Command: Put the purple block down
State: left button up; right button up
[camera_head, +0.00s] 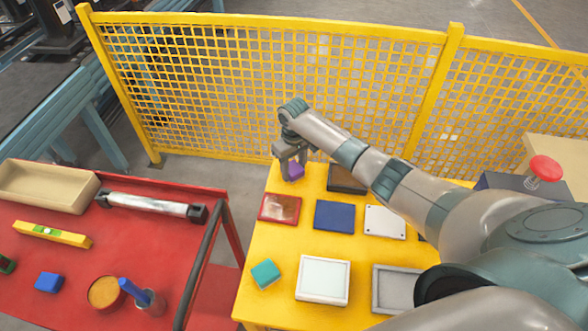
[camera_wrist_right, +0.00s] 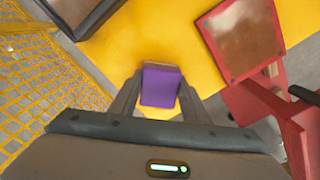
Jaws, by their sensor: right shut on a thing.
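The purple block (camera_head: 294,171) is between the fingers of my right gripper (camera_head: 291,174) near the far left corner of the yellow table (camera_head: 262,245). In the right wrist view the block (camera_wrist_right: 160,85) sits between the two fingers of the gripper (camera_wrist_right: 158,95), which is shut on it. Bare yellow table surface (camera_wrist_right: 140,35) shows beyond the block. I cannot tell whether the block touches the table. My left gripper is not in view.
A red tray (camera_head: 279,208), a blue panel (camera_head: 334,215), a white plate (camera_head: 385,222) and a brown tray (camera_head: 346,179) lie nearby. A teal block (camera_head: 265,274) is nearer. The yellow mesh fence (camera_head: 250,90) stands behind; a red cart (camera_head: 60,262) is left.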

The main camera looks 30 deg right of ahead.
aim_at(293, 168)
jog(key=shift+s+a+f, duration=0.1)
jog(key=shift+s+f, duration=0.25)
jog(key=shift+f, duration=0.15)
jog(key=o, duration=1)
jog(key=shift+f, duration=0.15)
jog(key=shift+s, duration=0.1)
jog(key=shift+a, duration=0.15)
jog(key=shift+w+r, duration=0.25)
jog(key=shift+r, duration=0.3)
notch_tip(293, 168, up, 12)
jog(key=b, duration=0.2)
jog(key=shift+w+d+r, duration=0.2)
jog(key=shift+r, duration=0.05)
jog(key=shift+f, duration=0.1)
